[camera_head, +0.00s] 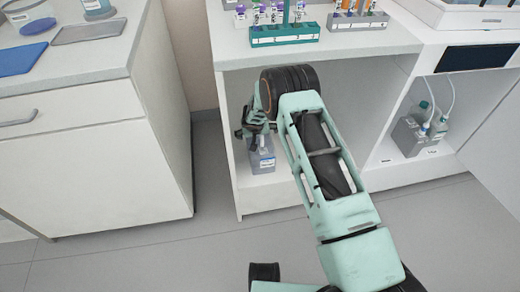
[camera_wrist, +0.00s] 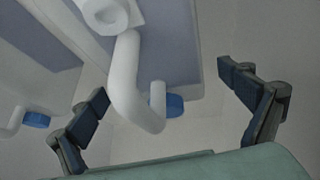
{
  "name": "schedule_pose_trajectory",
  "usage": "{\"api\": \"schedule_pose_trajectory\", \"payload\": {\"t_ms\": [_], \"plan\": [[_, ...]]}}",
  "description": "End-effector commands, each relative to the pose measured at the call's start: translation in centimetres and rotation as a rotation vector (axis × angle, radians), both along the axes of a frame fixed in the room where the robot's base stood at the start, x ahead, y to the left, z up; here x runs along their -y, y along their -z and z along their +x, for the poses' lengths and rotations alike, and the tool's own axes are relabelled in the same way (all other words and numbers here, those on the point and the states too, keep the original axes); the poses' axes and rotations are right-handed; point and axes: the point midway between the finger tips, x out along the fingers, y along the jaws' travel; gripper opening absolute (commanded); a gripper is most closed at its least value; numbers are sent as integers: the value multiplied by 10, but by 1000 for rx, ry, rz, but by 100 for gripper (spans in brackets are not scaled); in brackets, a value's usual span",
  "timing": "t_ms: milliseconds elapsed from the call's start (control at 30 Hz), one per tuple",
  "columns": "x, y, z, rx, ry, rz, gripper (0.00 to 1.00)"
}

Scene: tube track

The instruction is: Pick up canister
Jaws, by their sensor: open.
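A grey canister (camera_head: 262,159) with a pale label stands in the open lower cubby of the left bench section, just below my gripper (camera_head: 254,128). My arm hides part of it. In the wrist view, the grey-violet and white canister body (camera_wrist: 180,50) shows a curved white handle and a blue part near it. My gripper (camera_wrist: 163,85) is open there. One finger is left of the handle and the other is right of the body, with visible gaps.
A similar white and grey object (camera_wrist: 35,75) with a blue part stands left in the wrist view. The bench top above holds a teal tube rack (camera_head: 285,35) and a grey rack (camera_head: 357,22). Bottles in a grey carrier (camera_head: 415,135) stand in the right cubby.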

Motion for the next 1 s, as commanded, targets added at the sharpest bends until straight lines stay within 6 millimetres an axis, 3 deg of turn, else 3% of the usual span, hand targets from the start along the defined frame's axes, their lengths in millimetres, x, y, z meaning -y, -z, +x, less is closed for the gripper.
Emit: {"api": "schedule_pose_trajectory", "payload": {"t_ms": [167, 867, 1000], "plan": [[0, 0, 0, 0, -1, -1, 95], [-1, 0, -1, -1, -2, 1, 18], [-2, -5, 3, 7, -3, 3, 16]]}}
